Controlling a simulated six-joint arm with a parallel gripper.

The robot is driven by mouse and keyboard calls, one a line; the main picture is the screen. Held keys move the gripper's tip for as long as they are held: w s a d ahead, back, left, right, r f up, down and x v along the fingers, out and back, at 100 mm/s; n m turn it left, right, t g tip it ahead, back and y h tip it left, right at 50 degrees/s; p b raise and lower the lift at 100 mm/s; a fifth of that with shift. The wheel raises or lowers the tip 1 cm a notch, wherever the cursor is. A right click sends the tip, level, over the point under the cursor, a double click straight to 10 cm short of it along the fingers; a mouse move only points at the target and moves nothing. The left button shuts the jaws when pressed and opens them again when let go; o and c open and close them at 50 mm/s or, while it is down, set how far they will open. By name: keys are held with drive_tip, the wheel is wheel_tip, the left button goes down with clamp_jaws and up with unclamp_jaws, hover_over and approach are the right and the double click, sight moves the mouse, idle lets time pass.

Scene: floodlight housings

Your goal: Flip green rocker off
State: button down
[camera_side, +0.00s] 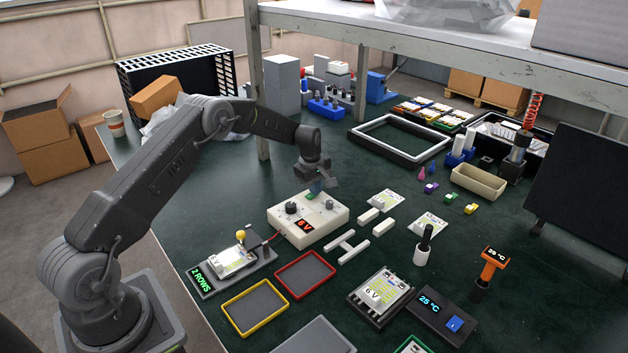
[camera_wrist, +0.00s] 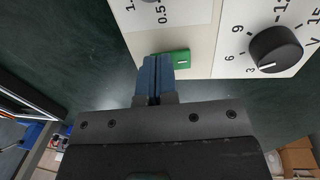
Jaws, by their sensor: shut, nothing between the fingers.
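The green rocker (camera_wrist: 180,59) sits at the edge of the white power supply box's face in the wrist view. My gripper (camera_wrist: 155,62) is shut and empty, its two blue fingertips together right at the rocker's left part; I cannot tell whether they touch it.
A black knob (camera_wrist: 275,51) with a number scale stands right of the rocker in the wrist view. A lamp fixture (camera_side: 232,265) stands in front of the box, with red (camera_side: 304,257) and yellow (camera_side: 236,318) trays nearby. White bars (camera_side: 346,246) lie to the right. A shelf overhangs the back.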

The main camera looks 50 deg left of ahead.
idle(0.3)
drive_tip(key=shift+f, duration=0.35)
drive_tip(key=shift+s, duration=0.1)
drive_tip(key=shift+s+r, duration=0.15)
drive_tip(key=shift+s, duration=0.55)
wheel_tip(320, 180, up, 14)
drive_tip(key=s, duration=0.1)
drive_tip(key=shift+s, duration=0.3)
